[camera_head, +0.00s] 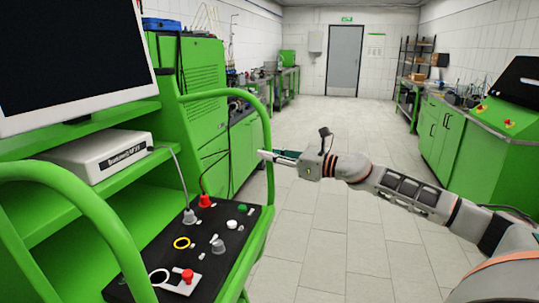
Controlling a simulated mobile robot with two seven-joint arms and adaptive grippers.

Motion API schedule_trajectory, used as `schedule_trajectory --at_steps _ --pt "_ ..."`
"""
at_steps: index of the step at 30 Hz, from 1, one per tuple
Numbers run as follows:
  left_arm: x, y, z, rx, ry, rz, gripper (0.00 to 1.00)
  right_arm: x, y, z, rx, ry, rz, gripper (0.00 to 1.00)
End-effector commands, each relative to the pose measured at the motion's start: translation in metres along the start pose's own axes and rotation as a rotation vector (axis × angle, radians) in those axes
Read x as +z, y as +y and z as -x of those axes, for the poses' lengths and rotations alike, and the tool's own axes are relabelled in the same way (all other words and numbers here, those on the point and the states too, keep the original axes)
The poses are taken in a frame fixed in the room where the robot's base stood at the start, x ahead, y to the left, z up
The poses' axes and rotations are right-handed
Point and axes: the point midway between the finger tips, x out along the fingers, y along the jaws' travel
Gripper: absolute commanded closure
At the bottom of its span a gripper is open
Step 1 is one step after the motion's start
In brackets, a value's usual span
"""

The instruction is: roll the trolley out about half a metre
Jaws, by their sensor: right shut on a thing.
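The trolley (100,222) is green and fills the left of the head view, close to me. It has two bent tube handles, the near left one at the lower left and the right handle (268,187) in the middle. My right gripper (270,156) reaches in from the right and is shut on the upright of the right handle. Its fingertips are partly hidden at the tube. My left gripper is not in view.
The trolley bears a monitor (70,50), a white device box (98,152) and a black control panel (218,226) with buttons and plugs. Green cabinets (446,140) stand at the right. The tiled floor (335,235) between is clear back to a grey door (345,60).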

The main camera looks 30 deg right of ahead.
Motion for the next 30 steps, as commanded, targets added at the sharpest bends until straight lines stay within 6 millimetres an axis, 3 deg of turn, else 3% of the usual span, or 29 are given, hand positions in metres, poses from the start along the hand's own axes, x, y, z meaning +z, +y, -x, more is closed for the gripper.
schedule_trajectory --at_steps 12,13,15,30 --pt "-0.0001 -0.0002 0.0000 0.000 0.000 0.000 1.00 0.0005 0.0000 -0.0001 0.000 -0.001 0.000 1.00" --pt "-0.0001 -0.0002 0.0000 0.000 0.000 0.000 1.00 0.0005 0.0000 -0.0001 0.000 -0.001 0.000 0.80" --pt "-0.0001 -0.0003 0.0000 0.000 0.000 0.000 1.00 0.0006 0.0000 -0.0001 0.000 -0.001 0.000 0.68" --pt "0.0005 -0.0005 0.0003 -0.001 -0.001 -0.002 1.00 -0.0007 0.0000 0.0032 0.000 0.001 -0.001 0.68"
